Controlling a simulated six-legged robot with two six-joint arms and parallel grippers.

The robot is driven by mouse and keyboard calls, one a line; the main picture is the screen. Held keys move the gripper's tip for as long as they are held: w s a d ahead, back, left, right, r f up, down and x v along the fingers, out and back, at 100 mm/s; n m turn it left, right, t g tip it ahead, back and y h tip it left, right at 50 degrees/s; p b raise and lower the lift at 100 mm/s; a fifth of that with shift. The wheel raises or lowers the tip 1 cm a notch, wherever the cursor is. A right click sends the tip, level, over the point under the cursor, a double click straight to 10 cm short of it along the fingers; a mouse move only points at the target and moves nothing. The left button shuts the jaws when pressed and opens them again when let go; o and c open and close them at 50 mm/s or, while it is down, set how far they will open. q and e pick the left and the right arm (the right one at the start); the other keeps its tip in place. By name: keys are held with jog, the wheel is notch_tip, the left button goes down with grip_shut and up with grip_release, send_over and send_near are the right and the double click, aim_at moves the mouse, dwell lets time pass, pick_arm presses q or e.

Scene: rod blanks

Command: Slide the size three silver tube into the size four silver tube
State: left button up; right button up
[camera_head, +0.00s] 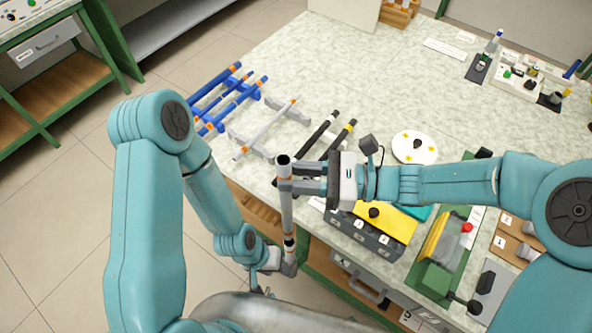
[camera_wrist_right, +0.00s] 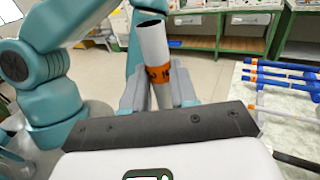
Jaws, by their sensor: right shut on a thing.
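A silver tube (camera_head: 287,212) with an orange band near its top stands nearly upright over the table's front edge. Its open dark upper end faces up. My right gripper (camera_head: 286,186) is shut around its upper part. In the right wrist view the tube (camera_wrist_right: 153,45) stands between the fingers (camera_wrist_right: 158,92), with dark marks on the orange band too small to read. My left gripper (camera_head: 288,266) is low, at the tube's lower end, where dark and reddish bands show. I cannot tell whether its fingers are closed there, or whether a second tube is inside.
A thinner silver rod (camera_head: 265,130) with orange ends lies on a grey rack. Blue rods (camera_head: 235,105) lie to its left and black rods (camera_head: 318,135) to its right. A yellow-topped box (camera_head: 385,222) and green device (camera_head: 437,262) stand right, under my right arm.

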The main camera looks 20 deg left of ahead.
aim_at(286, 208)
notch_tip(286, 208, down, 4)
jog(key=shift+w+r+b, duration=0.1)
jog(key=shift+r+b, duration=0.15)
jog(key=shift+b, duration=0.85)
jog(key=shift+d, duration=0.15)
